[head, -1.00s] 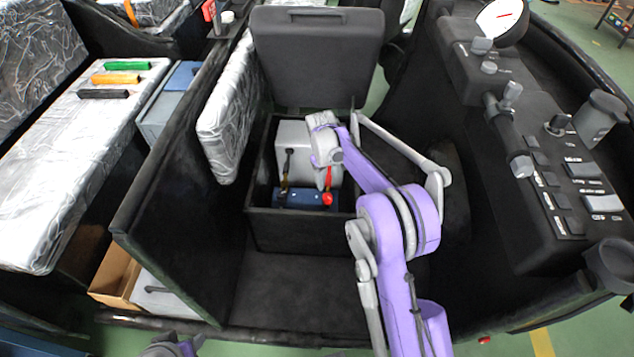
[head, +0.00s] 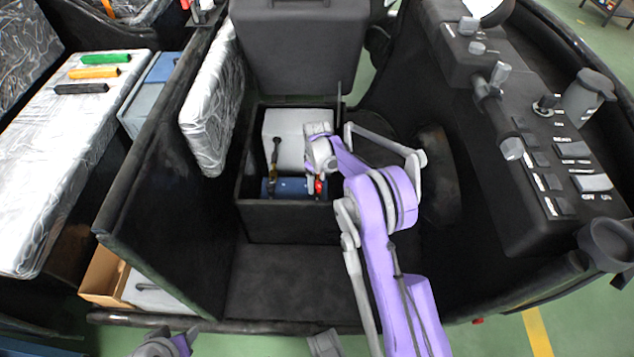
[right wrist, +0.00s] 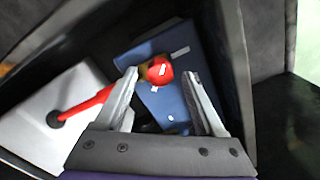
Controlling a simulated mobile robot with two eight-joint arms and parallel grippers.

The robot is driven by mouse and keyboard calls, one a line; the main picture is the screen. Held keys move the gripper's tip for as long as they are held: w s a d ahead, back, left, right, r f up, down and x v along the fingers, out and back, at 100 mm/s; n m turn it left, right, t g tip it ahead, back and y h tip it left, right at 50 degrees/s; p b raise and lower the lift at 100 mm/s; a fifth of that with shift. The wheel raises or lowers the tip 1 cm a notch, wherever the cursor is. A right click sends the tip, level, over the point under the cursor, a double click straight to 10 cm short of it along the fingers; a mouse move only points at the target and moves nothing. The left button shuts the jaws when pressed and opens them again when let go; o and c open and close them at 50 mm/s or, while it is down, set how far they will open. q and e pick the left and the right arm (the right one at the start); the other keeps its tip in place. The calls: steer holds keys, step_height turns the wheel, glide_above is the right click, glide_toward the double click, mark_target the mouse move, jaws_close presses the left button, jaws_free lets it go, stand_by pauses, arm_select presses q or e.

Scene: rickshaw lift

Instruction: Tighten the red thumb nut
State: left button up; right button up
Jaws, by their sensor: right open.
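The red thumb nut (head: 319,186) is a round red knob on top of the blue battery-like block (head: 285,187) in the open black compartment. My right gripper (head: 315,180) reaches down into the compartment at the nut. In the right wrist view the nut (right wrist: 160,70) shows between and just beyond the tips of my open right gripper (right wrist: 164,74). I cannot tell whether either finger touches it. A red lead (right wrist: 85,105) runs from the pale grey box (right wrist: 35,125) and passes behind the left finger. A purple and grey part of my left arm shows at the bottom edge; its jaws cannot be made out.
The compartment's black walls (head: 290,222) stand close around the gripper. The raised grey lid (head: 300,45) is behind it. A silver padded panel (head: 210,110) is to the left, a black control console (head: 540,150) to the right. The floor in front is clear.

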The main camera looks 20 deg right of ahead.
steer(key=shift+f, duration=0.25)
jaws_close()
steer(key=shift+m, duration=0.3)
steer(key=m+b, duration=0.1)
steer(key=m, duration=0.2)
steer(key=shift+m+b, duration=0.3)
steer(key=shift+b, duration=0.1)
steer(key=shift+m+b, duration=0.65)
steer(key=shift+m, duration=1.65)
